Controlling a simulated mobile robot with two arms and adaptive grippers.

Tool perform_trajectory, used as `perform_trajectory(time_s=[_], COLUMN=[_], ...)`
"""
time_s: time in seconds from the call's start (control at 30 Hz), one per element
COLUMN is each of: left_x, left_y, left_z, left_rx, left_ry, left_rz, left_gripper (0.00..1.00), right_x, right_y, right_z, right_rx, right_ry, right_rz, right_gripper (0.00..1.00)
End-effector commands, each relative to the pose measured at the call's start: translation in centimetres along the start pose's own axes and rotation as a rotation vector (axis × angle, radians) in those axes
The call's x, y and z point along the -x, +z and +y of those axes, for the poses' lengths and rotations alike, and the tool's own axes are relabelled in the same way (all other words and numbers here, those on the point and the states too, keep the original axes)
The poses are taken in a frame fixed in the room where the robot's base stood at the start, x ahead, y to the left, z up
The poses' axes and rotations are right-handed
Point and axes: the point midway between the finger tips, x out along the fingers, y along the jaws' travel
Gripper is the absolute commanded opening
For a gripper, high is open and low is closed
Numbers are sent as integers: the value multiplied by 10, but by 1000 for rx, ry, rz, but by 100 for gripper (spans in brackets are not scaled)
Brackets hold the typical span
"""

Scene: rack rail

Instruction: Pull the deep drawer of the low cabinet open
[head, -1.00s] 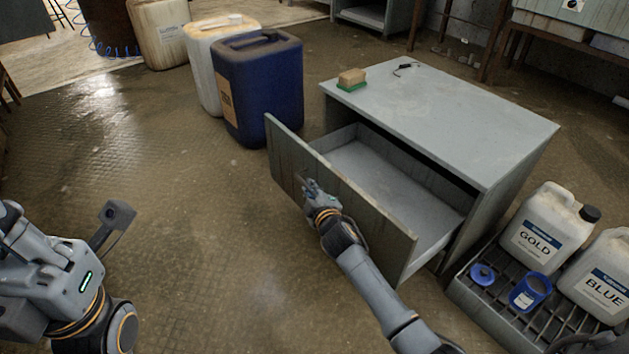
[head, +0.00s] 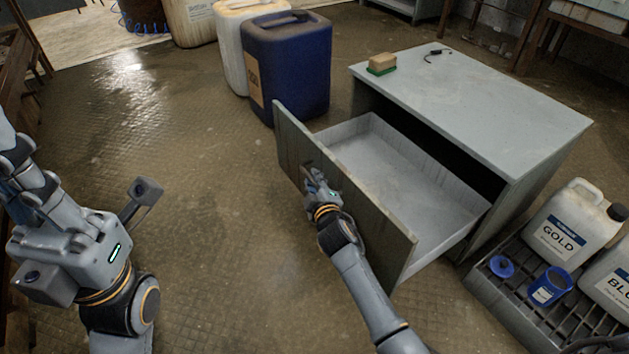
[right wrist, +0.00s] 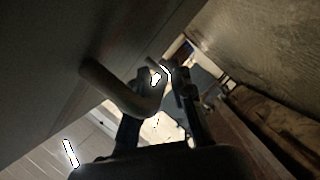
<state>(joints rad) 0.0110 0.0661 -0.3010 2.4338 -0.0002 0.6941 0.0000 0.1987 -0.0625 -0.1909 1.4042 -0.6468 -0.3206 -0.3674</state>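The low cabinet (head: 480,88) is grey. Its deep drawer (head: 400,190) is pulled well out, so its pale, empty inside shows. The drawer front (head: 345,195) faces the lower left. My right gripper (head: 318,183) is at the outer face of the drawer front. In the right wrist view, the bent bar handle (right wrist: 112,88) runs between the fingers of that gripper (right wrist: 158,100), which look closed around it. In the head view the handle is hidden by the gripper. My left gripper (head: 25,165) is at the left edge, away from the cabinet; its fingertips are not clear.
A blue canister (head: 290,70) and a white one (head: 232,60) stand behind the drawer. A sponge (head: 382,63) lies on the cabinet top. A grate (head: 500,300) with a GOLD jug (head: 562,225) and a blue cup (head: 550,286) is at right. Floor before the drawer is clear.

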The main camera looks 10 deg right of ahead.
Motion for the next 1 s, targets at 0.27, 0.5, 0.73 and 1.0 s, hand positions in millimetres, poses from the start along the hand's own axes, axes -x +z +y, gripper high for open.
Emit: perform_trajectory(time_s=[0.27,0.5,0.73,1.0], left_x=[0,0,0,0], left_y=[0,0,0,0], left_z=[0,-1,0,0], left_rx=[-1,-1,-1,-1], left_ry=[-1,-2,-1,-1], left_rz=[0,0,0,0], left_gripper=[0,0,0,0], right_x=[0,14,56,103], right_y=[0,0,1,1], right_z=[0,0,-1,-1], right_rx=[0,1,0,0], right_ry=[1,1,-1,-1], right_rz=[1,1,1,0], right_gripper=[34,34,34,34])
